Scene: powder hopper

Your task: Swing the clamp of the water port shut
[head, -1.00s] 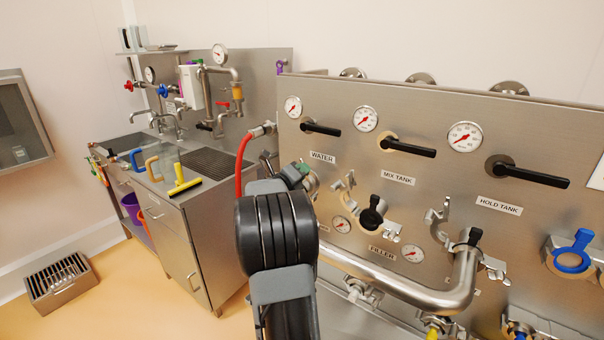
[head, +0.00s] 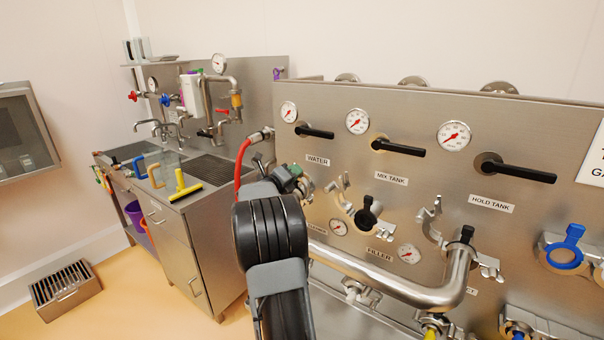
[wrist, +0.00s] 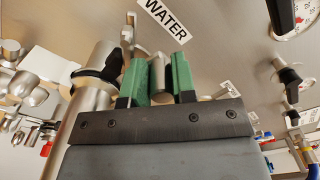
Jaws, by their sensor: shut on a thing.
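The WATER label (head: 318,160) is on the steel panel's left part, and also at the top of the wrist view (wrist: 163,18). The water port below it is mostly hidden by my arm in the head view. My gripper (wrist: 160,82) has green pads, shut on a short metal piece (wrist: 159,69) between them. It looks like part of the water port's clamp, close to the panel. In the head view my gripper (head: 298,178) shows only as a bit of green beside the port. How far the clamp is swung cannot be told.
A bent steel pipe (head: 410,292) runs across the panel's lower front, right of my arm. Open clamps stand beside it, near a black-handled port (head: 366,213). A red hose (head: 239,175) hangs left of my gripper. Valve handles (head: 400,147) jut out above.

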